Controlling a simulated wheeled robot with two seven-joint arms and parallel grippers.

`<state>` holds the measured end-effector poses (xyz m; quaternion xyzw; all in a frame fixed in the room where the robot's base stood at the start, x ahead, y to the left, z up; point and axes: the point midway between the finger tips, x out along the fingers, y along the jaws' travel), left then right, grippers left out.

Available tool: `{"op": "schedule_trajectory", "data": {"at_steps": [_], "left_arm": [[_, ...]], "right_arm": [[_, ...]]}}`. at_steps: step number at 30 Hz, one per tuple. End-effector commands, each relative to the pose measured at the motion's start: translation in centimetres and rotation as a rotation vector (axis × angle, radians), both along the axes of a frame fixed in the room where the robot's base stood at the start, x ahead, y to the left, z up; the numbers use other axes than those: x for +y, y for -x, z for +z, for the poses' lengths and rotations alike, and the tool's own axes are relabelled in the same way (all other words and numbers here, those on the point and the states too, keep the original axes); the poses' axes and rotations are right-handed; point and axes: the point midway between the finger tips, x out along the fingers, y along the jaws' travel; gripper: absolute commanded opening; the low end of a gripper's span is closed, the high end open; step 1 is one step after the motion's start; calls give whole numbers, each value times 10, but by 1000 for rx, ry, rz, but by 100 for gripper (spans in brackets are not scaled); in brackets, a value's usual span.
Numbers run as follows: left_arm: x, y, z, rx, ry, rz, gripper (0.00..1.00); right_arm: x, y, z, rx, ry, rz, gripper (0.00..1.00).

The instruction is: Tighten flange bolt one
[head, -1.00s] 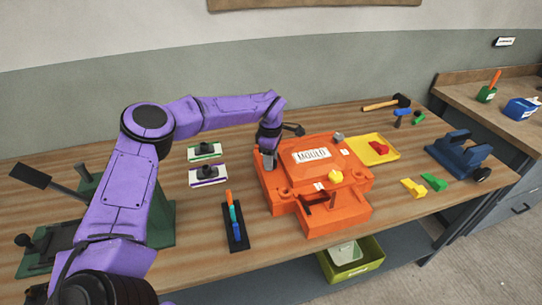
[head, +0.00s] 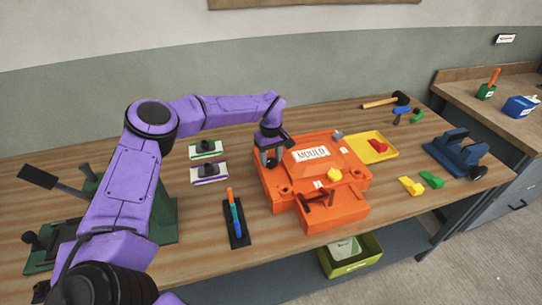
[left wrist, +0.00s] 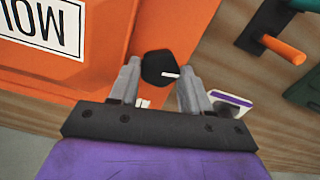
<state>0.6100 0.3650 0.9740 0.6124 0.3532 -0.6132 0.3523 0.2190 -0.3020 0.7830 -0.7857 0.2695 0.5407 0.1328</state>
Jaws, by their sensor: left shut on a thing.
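The orange mould (head: 290,203) labelled MOULD sits on the bench. My left gripper (head: 270,158) points down over its left back corner. In the left wrist view a black, many-sided bolt head (left wrist: 162,68) with a white mark lies between the fingertips of my left gripper (left wrist: 160,78), which is shut on it. A small white tag, partly hidden, shows beside it. In the head view the gripper hides this bolt head. A yellow knob (head: 334,174) and a grey bolt head (head: 337,134) stand at other edges of the mould. My right gripper is not seen.
A black rack with coloured pieces (head: 237,232) stands left of the mould. Two small plates with black handles (head: 207,170) lie behind it. A yellow tray (head: 383,157), a mallet (head: 385,101) and a blue fixture (head: 458,152) are to the right.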

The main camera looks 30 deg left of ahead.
Motion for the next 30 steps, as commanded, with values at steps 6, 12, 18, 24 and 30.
{"op": "schedule_trajectory", "data": {"at_steps": [6,12,18,24,30], "left_arm": [[1,0,0,0,0,-57,17],[1,0,0,-1,0,-75,17],[1,-1,1,-3,-1,-75,17],[1,-1,1,-3,-1,-74,73],[-1,-2,1,-4,0,-77,73]], "right_arm": [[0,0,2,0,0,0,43],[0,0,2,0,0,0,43],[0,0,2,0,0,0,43],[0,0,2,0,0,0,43],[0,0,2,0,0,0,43]]}}
